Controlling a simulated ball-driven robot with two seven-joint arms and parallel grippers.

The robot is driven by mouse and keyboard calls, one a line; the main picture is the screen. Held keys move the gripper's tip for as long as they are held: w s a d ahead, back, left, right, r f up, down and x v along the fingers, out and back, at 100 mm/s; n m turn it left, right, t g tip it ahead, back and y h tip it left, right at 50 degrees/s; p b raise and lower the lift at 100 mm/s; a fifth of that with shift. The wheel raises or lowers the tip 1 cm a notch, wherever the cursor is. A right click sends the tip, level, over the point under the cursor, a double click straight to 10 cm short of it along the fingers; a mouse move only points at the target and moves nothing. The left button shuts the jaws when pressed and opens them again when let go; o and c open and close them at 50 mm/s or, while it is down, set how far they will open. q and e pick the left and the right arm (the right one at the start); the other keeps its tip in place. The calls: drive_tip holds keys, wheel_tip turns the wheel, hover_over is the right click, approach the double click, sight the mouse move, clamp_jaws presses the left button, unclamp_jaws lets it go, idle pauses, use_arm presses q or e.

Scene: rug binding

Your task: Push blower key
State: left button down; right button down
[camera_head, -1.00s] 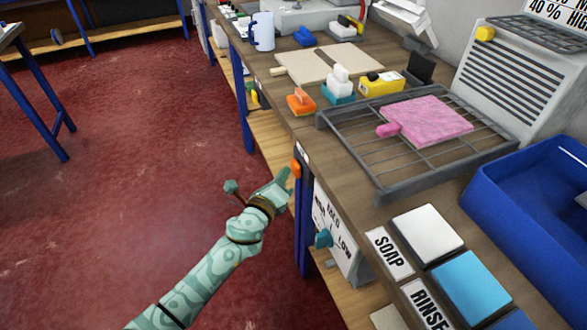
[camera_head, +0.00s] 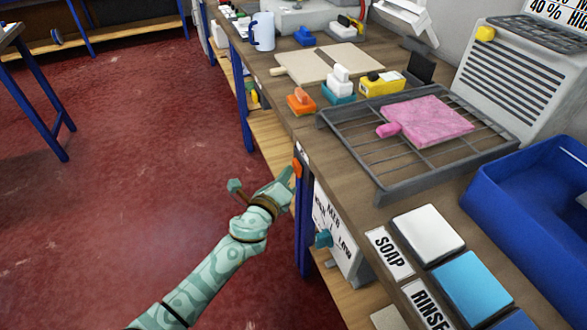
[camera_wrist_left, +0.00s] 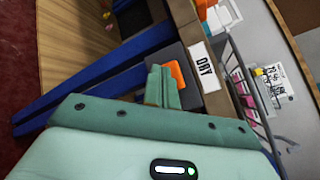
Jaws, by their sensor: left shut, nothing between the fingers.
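The orange blower key (camera_head: 297,168) sits on a dark housing at the front edge of the bench, by the blue leg. In the left wrist view the orange key (camera_wrist_left: 178,74) shows beside a white label reading DRY (camera_wrist_left: 204,67). My left gripper (camera_head: 289,175) is shut and empty, its tips right at the key. In the left wrist view its closed fingers (camera_wrist_left: 161,80) overlap the key's left part and hide some of it. I cannot tell whether the tips touch it. My right gripper is not in view.
A panel (camera_head: 335,232) with a teal knob hangs below the bench edge. A grey rack (camera_head: 378,190) holds a pink piece (camera_head: 428,120). White and blue SOAP and RINSE pads and a blue tub (camera_head: 540,190) stand at right. The red floor at left is clear.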

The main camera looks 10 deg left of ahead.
use_arm(q)
drive_tip(key=shift+w+d, duration=0.1)
drive_tip(key=shift+d, duration=0.05)
idle(0.5)
drive_tip(key=shift+s+a, duration=0.5)
drive_tip(key=shift+a, duration=0.25)
drive_tip(key=shift+s+a+p, duration=0.2)
drive_tip(key=shift+s+a, duration=0.55)
drive_tip(key=shift+a, duration=0.3)
drive_tip(key=shift+s+a+p, duration=0.15)
drive_tip(key=shift+s+a, duration=0.55)
drive_tip(key=shift+a, duration=0.35)
